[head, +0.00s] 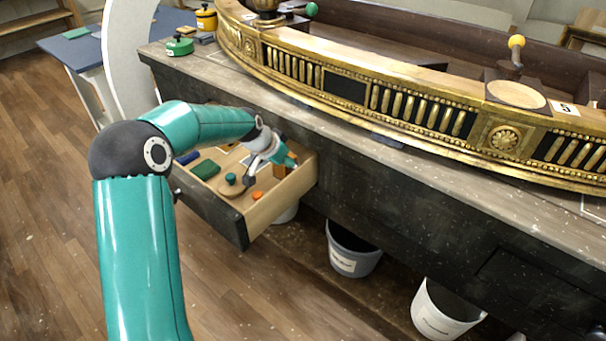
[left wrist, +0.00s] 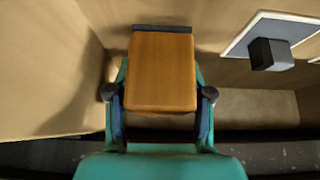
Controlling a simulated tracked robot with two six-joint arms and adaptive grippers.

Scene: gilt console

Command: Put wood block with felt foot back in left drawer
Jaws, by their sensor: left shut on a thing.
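The wood block with felt foot is an orange-brown block (left wrist: 160,72) with a dark strip (left wrist: 162,28) at its far end in the left wrist view. My left gripper (left wrist: 159,96) is shut on it, with one finger on each side. In the head view the gripper (head: 264,168) is inside the open left drawer (head: 278,205), at its right part, and the block (head: 279,171) shows partly beside the fingers. Whether the block touches the drawer floor I cannot tell. My right gripper is in neither view.
The drawer also holds a green block (head: 205,169), a blue piece (head: 187,158), a round wooden disc with a green knob (head: 231,179) and an orange piece (head: 257,196). A dark block on a pale-edged plate (left wrist: 270,55) is right of the held block. Bins (head: 352,262) stand below.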

